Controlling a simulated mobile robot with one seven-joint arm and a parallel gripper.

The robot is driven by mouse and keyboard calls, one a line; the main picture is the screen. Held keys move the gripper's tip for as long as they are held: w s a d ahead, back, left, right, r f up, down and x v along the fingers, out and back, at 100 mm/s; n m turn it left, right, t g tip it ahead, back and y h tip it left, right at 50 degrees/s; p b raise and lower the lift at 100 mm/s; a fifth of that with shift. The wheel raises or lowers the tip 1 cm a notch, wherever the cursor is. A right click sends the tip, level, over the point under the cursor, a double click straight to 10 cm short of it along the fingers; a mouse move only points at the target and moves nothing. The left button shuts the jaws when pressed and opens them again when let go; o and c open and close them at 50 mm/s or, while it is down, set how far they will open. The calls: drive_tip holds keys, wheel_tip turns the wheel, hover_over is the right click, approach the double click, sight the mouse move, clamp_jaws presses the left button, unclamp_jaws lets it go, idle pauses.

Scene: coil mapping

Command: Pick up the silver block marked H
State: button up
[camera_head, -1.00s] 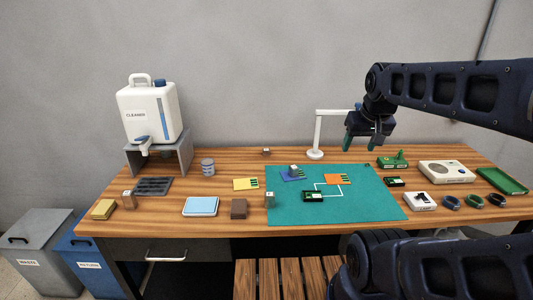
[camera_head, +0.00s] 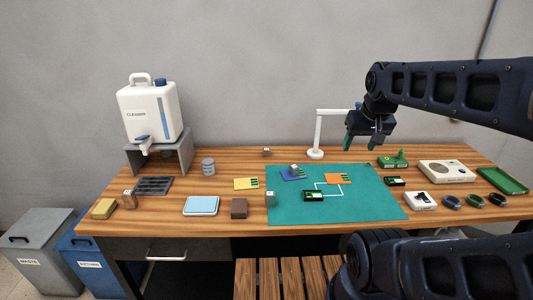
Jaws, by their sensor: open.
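Several small silver blocks show in the head view, with marks too small to read, so I cannot tell which is H. One silver block (camera_head: 270,199) stands at the left edge of the teal mat (camera_head: 370,205). Another silver block (camera_head: 294,170) sits on a blue card (camera_head: 288,176) on the mat. A third silver block (camera_head: 266,152) stands at the back of the table. A further one (camera_head: 129,200) stands at the left, by a black rack. My gripper (camera_head: 362,145) is open and empty, pointing down above the back right of the mat.
A white lamp stand (camera_head: 316,135) rises beside my gripper. A cleaner jug (camera_head: 148,110) stands on a grey stand at the back left. A yellow card (camera_head: 246,184), brown block (camera_head: 239,208) and blue pad (camera_head: 201,206) lie left of the mat. Several devices and rings fill the right.

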drive_tip(key=w+a+r+m+g, duration=0.1)
drive_tip(key=w+r+m, duration=0.1)
drive_tip(key=w, duration=0.5)
drive_tip(key=w+a+r+m, duration=0.2)
drive_tip(key=w, duration=0.6)
drive_tip(key=m+g, duration=0.4)
drive_tip(key=m, duration=0.9)
hover_over(267, 149)
wheel_tip(267, 149, down, 26)
wheel_tip(267, 149, down, 10)
drive_tip(key=shift+a+f, duration=0.1)
drive_tip(key=shift+f, duration=0.1)
drive_tip(key=c, duration=1.1)
